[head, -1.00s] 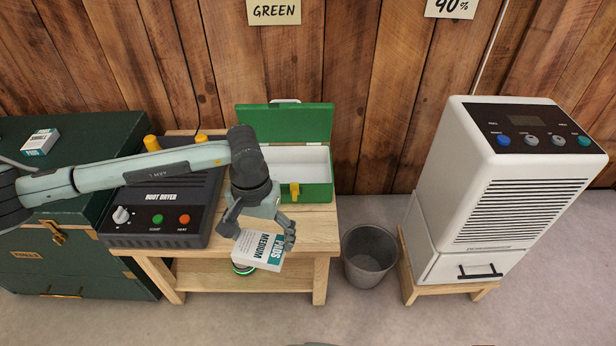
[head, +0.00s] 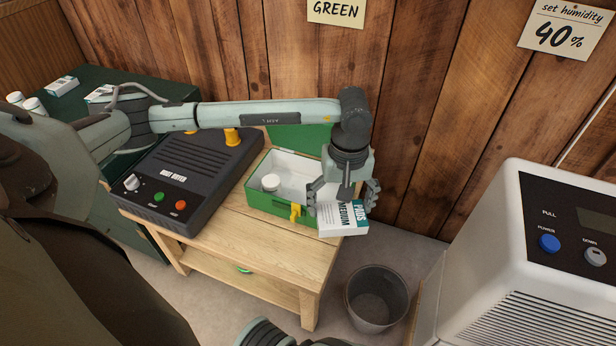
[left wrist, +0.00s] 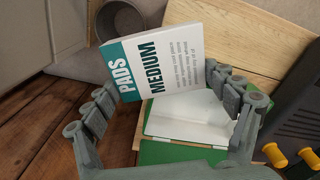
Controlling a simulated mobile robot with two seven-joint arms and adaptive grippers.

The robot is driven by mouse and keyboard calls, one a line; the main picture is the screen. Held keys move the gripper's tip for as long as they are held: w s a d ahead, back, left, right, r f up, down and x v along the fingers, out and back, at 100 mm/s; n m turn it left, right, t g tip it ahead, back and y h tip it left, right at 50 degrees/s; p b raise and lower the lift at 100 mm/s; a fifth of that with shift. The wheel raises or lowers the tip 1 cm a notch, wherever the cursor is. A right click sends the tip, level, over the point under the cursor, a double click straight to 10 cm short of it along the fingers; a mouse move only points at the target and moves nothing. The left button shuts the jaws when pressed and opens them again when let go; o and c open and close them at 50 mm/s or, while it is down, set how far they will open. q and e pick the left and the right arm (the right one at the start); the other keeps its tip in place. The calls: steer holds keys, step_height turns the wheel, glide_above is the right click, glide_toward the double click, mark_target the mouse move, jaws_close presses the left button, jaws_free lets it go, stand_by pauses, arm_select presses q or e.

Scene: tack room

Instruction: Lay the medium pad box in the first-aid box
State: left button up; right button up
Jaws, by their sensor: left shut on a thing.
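The medium pad box (head: 342,222), white and teal with "PADS MEDIUM" on it, is held in my left gripper (head: 341,200), which is shut on it. In the head view it hangs at the right front corner of the first-aid box (head: 268,203), hiding that corner. In the left wrist view the pad box (left wrist: 155,48) is tilted between the fingers (left wrist: 170,95), with the white interior (left wrist: 190,122) beyond. My right gripper is not visible.
The black boot dryer (head: 185,185) stands left of the first-aid box on the wooden table (head: 250,232). A grey bin (head: 376,298) stands right of the table, and a white dehumidifier (head: 530,270) farther right. A dark green chest (head: 110,110) is behind left.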

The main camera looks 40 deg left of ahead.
arm_select(q)
steer(key=w+a+r+n+b, duration=0.1)
steer(key=w+a+r+n, duration=0.15)
steer(key=n, duration=0.65)
steer(key=w+a+r+n+b, duration=0.15)
steer(key=a+n, duration=0.25)
steer(key=n, duration=0.4)
steer(key=w+a+r+n+b, duration=0.1)
steer(key=a+r+n, duration=0.15)
steer(key=n, duration=0.65)
step_height(320, 180, down, 10)
steer(key=a, duration=0.1)
steer(key=shift+s+f, duration=0.15)
steer(key=shift+s, duration=0.05)
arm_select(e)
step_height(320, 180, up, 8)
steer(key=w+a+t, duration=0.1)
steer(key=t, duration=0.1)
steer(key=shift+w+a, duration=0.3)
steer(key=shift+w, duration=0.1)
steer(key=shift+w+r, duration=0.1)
